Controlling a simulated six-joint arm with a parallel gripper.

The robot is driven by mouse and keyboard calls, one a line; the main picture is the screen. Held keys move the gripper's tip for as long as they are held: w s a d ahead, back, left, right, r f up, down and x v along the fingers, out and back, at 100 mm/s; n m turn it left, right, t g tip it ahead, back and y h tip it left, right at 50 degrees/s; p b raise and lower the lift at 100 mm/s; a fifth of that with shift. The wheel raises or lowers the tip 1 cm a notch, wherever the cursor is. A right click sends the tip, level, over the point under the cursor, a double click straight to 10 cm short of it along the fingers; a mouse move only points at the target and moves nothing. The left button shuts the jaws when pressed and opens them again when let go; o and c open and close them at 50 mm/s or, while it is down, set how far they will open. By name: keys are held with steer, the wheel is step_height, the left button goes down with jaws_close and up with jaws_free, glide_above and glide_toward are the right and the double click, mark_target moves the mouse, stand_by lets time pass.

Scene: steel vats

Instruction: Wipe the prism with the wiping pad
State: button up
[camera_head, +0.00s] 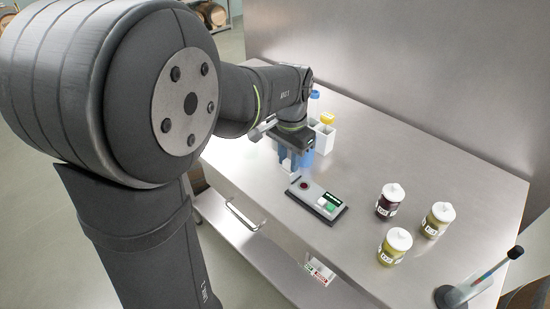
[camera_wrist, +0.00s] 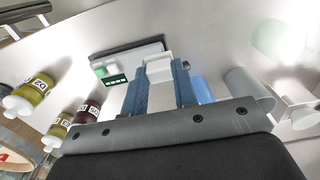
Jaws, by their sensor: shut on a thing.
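The grey instrument (camera_head: 332,211) lies on the steel table in the head view, with a small dark red round spot (camera_head: 304,185) near its far left end, apparently the prism. It also shows in the wrist view (camera_wrist: 125,57), where the red spot is hidden. My gripper (camera_head: 291,166) points down just beyond and left of the instrument. In the wrist view its blue fingers (camera_wrist: 160,76) are shut on a white block (camera_wrist: 158,69), apparently the wiping pad. The pad appears in front of the instrument's end; I cannot tell whether they touch.
Two olive jars (camera_head: 394,247) (camera_head: 438,220) and a dark red jar (camera_head: 389,200) stand right of the instrument. A white holder (camera_head: 326,139) with a yellow-topped item stands behind my gripper. A stand with a rod (camera_head: 470,286) is at the near right. The table between is clear.

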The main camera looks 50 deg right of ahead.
steer(key=shift+s+d+r, duration=0.15)
steer(key=shift+s+r, duration=0.25)
steer(key=shift+s, duration=0.35)
steer(key=d+f, duration=0.1)
steer(key=s+d+f, duration=0.1)
steer(key=d, duration=0.1)
steer(key=shift+s+d+f, duration=0.1)
steer(key=shift+d+f, duration=0.1)
steer(key=shift+f, duration=0.2)
steer(key=shift+f, duration=1.9)
steer(key=shift+f, duration=0.6)
steer(key=shift+a, duration=0.5)
